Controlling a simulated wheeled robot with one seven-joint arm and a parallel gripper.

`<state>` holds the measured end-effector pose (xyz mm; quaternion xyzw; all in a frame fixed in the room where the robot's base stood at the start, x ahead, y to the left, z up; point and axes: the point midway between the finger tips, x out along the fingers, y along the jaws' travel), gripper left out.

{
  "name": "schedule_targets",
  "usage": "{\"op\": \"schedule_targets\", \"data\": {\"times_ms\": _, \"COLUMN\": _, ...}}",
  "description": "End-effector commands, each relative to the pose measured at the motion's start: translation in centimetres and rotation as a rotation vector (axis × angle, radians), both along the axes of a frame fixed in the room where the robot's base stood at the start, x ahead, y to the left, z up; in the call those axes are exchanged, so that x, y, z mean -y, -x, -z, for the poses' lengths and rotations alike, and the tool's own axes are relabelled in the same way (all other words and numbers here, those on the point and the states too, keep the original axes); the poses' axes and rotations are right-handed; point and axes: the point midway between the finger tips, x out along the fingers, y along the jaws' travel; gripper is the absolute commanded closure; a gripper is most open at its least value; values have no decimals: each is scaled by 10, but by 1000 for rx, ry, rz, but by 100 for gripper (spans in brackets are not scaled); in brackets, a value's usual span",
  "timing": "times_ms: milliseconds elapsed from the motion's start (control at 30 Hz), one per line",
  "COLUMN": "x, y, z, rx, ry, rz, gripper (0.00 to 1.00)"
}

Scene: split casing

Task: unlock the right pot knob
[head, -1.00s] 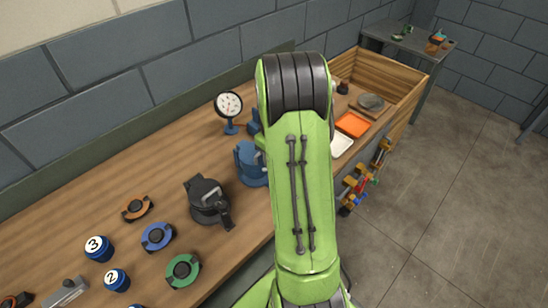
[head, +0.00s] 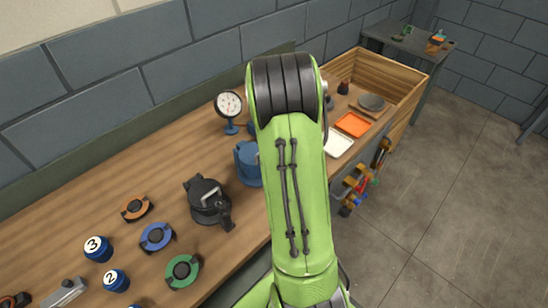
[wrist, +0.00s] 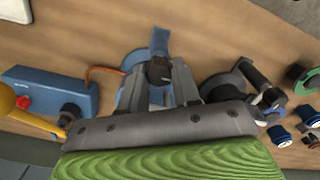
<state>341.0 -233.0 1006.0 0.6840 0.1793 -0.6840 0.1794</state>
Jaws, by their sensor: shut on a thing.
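A blue pot (head: 246,165) stands on the bench in the head view, its right part hidden behind my arm. In the wrist view the blue pot (wrist: 159,42) is ahead of my gripper (wrist: 160,80), with a black knob (wrist: 158,69) on it. The two fingers of my gripper are closed around this knob. The fingertips and the knob overlap, so the knob's exact turn is hard to tell. In the head view my gripper and the knob are hidden behind my green arm. A black pot (head: 207,200) with a handle stands to the left of the blue one.
A dial gauge (head: 229,104) stands behind the blue pot. Coloured rings, such as a green one (head: 182,270), and numbered blue cylinders (head: 97,248) lie to the left. A blue box (wrist: 50,92) with a red button sits left in the wrist view.

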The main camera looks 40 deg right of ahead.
Motion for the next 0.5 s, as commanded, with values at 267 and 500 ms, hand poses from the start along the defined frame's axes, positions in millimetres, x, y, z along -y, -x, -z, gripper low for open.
{"op": "schedule_targets", "data": {"times_ms": 267, "x": 0, "y": 0, "z": -1, "rx": 1, "ry": 0, "rz": -4, "gripper": 99}}
{"op": "schedule_targets", "data": {"times_ms": 500, "x": 0, "y": 0, "z": 0, "rx": 1, "ry": 0, "rz": -3, "gripper": 43}}
